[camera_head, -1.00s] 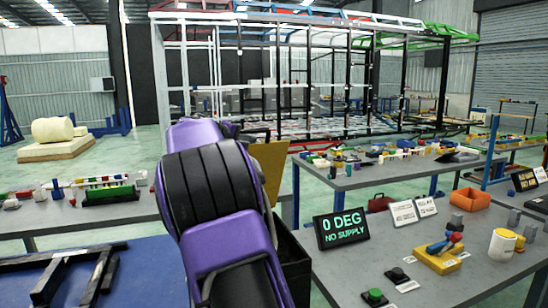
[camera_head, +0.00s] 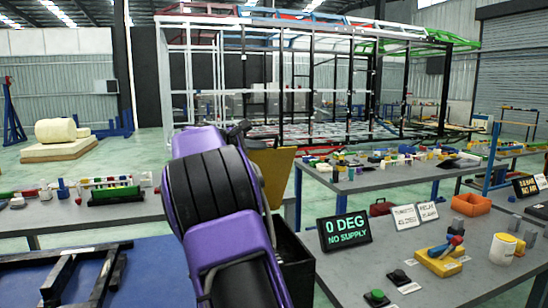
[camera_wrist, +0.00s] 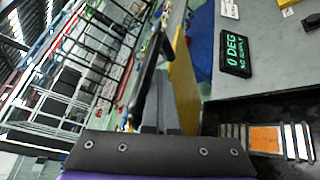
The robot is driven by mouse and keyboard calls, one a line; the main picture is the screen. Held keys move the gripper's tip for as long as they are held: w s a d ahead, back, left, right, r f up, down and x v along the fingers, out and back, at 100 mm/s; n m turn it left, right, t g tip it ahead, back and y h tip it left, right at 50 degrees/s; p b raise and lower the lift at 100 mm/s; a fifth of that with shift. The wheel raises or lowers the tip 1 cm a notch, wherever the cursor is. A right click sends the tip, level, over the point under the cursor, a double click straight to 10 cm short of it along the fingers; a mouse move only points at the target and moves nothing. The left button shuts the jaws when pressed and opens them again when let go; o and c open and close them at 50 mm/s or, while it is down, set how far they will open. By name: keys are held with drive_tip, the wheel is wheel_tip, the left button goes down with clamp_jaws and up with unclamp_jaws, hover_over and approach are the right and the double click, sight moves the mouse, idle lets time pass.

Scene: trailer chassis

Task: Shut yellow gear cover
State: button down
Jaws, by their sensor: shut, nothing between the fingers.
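The yellow gear cover (camera_head: 272,172) stands raised as a panel above a dark open-topped box (camera_head: 292,262), partly behind my purple arm in the head view. In the wrist view the cover (camera_wrist: 184,82) is seen nearly edge-on, right of my gripper (camera_wrist: 152,75). The box (camera_wrist: 295,98) shows at lower right there, with metal bars and an orange patch inside. My gripper is shut and empty, close beside the cover's upper part in the head view (camera_head: 242,130). I cannot tell whether it touches the cover.
A grey bench with a "0 DEG NO SUPPLY" sign (camera_head: 343,231), a yellow switch block (camera_head: 439,260) and a mug (camera_head: 503,248) lies right of the box. A blue-topped table (camera_head: 150,275) with a dark frame is at left. A large trailer frame stands behind.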

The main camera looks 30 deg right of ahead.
drive_tip(key=s+f+m+g, duration=0.2)
drive_tip(key=s+f+g, duration=0.1)
drive_tip(key=s+g, duration=0.1)
drive_tip(key=shift+s+d, duration=0.35)
drive_tip(key=shift+s, duration=0.55)
drive_tip(key=shift+s+d+r, duration=0.15)
drive_tip(key=shift+s+r, duration=0.1)
drive_tip(key=shift+r, duration=0.1)
drive_tip(key=shift+d+r+m, duration=0.1)
drive_tip(key=shift+r+m, duration=0.05)
drive_tip(key=shift+m, duration=0.15)
drive_tip(key=c, duration=0.8)
unclamp_jaws()
drive_tip(key=shift+c, duration=0.2)
drive_tip(key=w+v, duration=0.1)
drive_tip(key=v, duration=1.6)
drive_tip(key=shift+s+a+f, duration=0.2)
drive_tip(key=shift+s+a, duration=0.1)
drive_tip(key=shift+s, duration=0.05)
